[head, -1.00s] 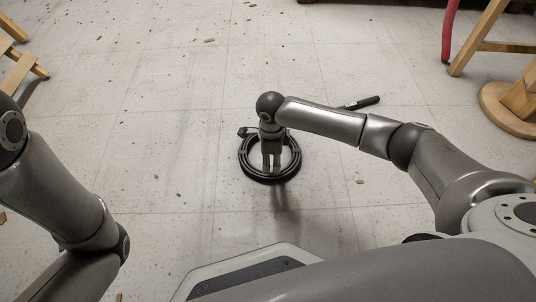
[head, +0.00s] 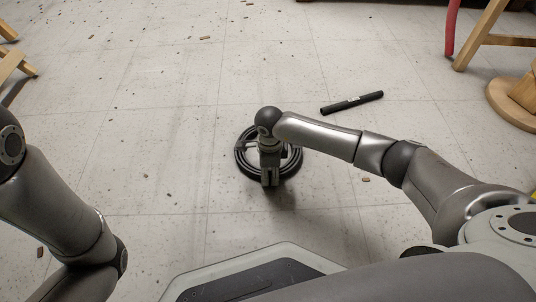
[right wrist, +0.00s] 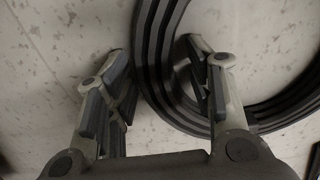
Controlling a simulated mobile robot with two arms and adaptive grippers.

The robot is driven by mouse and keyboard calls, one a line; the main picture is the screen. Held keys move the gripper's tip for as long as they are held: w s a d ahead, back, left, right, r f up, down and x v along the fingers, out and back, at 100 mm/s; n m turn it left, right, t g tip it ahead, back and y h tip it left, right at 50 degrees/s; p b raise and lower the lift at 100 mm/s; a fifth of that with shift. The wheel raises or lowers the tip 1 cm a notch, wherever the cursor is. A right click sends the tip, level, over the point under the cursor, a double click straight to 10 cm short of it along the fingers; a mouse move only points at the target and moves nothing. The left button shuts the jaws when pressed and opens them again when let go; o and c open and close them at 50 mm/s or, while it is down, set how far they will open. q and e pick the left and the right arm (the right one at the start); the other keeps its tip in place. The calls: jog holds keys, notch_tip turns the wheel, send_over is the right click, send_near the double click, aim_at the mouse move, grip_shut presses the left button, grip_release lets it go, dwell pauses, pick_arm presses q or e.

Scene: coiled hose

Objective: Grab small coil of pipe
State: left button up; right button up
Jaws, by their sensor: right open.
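A small black coil of pipe (head: 243,165) lies flat on the floor in the middle of the head view. My right gripper (head: 270,183) points down over its near rim and hides part of the ring. In the right wrist view the coil (right wrist: 155,50) is a ribbed black ring, cut off by the top edge. There my right gripper (right wrist: 160,75) is open, with one finger left of the ring's band and the other over its inner side. Whether the fingers touch the coil I cannot tell. My left arm shows at the left, but its gripper is out of view.
A short straight black tube (head: 352,102) lies on the floor beyond my right arm. Wooden legs (head: 485,40) and a red tube (head: 451,28) stand at upper right. More wood (head: 14,65) is at the left edge. The tiled floor around the coil is mostly clear, with small debris.

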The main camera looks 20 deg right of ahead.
grip_shut()
dwell(0.4)
jog(key=shift+r, duration=0.15)
